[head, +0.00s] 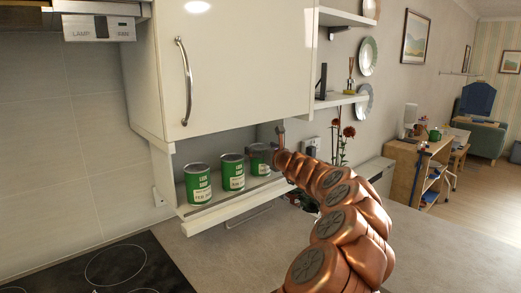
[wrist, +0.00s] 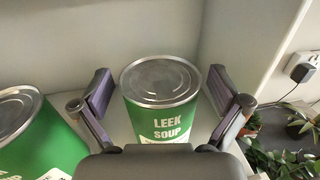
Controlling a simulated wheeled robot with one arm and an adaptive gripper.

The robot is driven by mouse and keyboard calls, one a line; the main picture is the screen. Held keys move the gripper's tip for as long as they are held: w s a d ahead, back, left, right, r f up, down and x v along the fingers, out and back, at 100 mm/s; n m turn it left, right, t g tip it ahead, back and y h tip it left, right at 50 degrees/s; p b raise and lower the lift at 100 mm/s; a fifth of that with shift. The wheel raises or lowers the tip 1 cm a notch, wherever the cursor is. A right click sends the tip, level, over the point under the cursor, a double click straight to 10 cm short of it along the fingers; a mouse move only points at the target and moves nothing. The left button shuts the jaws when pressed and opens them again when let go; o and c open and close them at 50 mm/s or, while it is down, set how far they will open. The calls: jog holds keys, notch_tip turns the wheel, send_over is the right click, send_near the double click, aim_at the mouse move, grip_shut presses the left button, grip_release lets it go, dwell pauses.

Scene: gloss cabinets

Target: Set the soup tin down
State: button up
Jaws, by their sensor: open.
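A green soup tin (wrist: 158,112) with a silver lid and a "LEEK SOUP" label stands upright on the shelf under the wall cabinet. My gripper (wrist: 160,88) is open around it, one finger on each side, with gaps showing between the fingers and the tin. In the head view this tin (head: 260,159) is the rightmost in a row, beside my gripper (head: 279,143). The lower part of the tin is hidden by my gripper in the wrist view.
Two more green tins stand to the left on the shelf, a middle one (head: 232,171) and a left one (head: 198,183). The closed cabinet (head: 235,60) hangs just above. A plug (wrist: 301,68) and plants (wrist: 285,150) are to the right. The worktop (head: 235,250) below is mostly clear.

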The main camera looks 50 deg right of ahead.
jog(key=shift+s+r, duration=0.1)
jog(key=shift+s, duration=0.35)
jog(key=b+v, duration=0.1)
jog(key=v, duration=1)
jog(key=shift+b, duration=0.4)
jog(key=shift+a, duration=0.2)
